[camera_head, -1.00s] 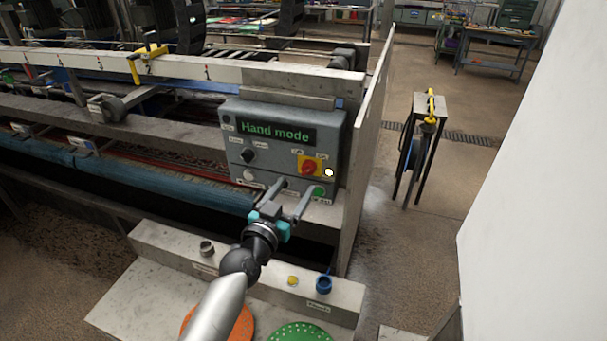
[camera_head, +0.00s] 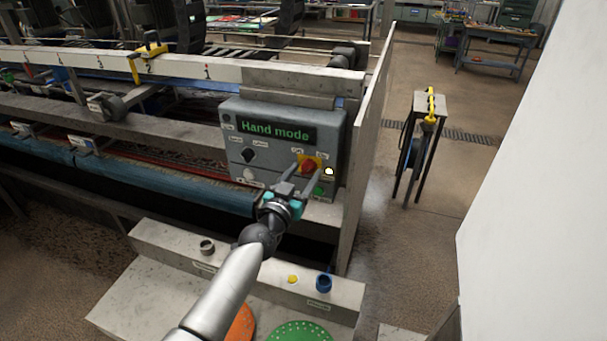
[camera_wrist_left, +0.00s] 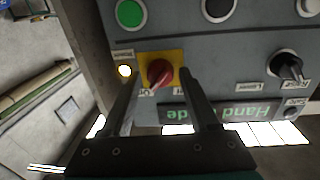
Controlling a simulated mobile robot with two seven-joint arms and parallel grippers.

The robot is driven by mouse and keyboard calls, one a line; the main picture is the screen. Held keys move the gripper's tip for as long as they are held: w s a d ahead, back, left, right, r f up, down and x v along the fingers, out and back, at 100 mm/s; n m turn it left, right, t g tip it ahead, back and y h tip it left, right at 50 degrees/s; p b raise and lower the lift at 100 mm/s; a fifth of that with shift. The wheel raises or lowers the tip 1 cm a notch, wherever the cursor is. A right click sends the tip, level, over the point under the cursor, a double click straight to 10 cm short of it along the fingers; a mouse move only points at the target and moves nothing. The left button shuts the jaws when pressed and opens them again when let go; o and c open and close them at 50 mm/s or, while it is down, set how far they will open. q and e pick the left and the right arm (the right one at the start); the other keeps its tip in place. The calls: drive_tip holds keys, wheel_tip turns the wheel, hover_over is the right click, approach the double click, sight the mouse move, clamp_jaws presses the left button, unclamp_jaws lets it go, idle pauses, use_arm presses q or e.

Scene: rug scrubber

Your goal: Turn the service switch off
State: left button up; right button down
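The service switch, a red rotary knob on a yellow plate (camera_head: 308,165), is on the grey control box (camera_head: 232,140). The box's display (camera_head: 276,133) reads "Hand mode". A white lamp (camera_head: 329,171) beside the switch is lit. My left gripper (camera_head: 303,174) is open, its two fingers pointing at the box on either side of the knob in the picture. In the left wrist view the red knob (camera_wrist_left: 160,72) shows between the open fingers (camera_wrist_left: 158,88). Whether the fingers touch it I cannot tell. My right gripper is not in view.
A green button (camera_wrist_left: 130,13) and a black knob (camera_wrist_left: 289,68) are on the same panel. An upright metal plate (camera_head: 364,150) borders the box on the right.

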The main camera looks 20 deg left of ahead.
use_arm(q)
clamp_jaws()
idle(0.5)
drive_tip(key=n+b, duration=0.1)
drive_tip(key=n, duration=0.2)
drive_tip(key=shift+f+n, duration=0.1)
drive_tip(key=shift+n, duration=0.2)
drive_tip(key=n+b, duration=0.1)
drive_tip(key=n, duration=0.3)
drive_tip(key=shift+n+t+y, duration=0.3)
drive_tip(key=shift+n+t, duration=0.1)
drive_tip(key=n+b, duration=0.1)
drive_tip(key=n, duration=0.2)
drive_tip(key=shift+d+n, duration=0.1)
drive_tip(key=shift+n, duration=0.3)
drive_tip(key=shift+n+y, duration=0.3)
drive_tip(key=shift+n, duration=1.9)
drive_tip(key=shift+o, duration=1.2)
unclamp_jaws()
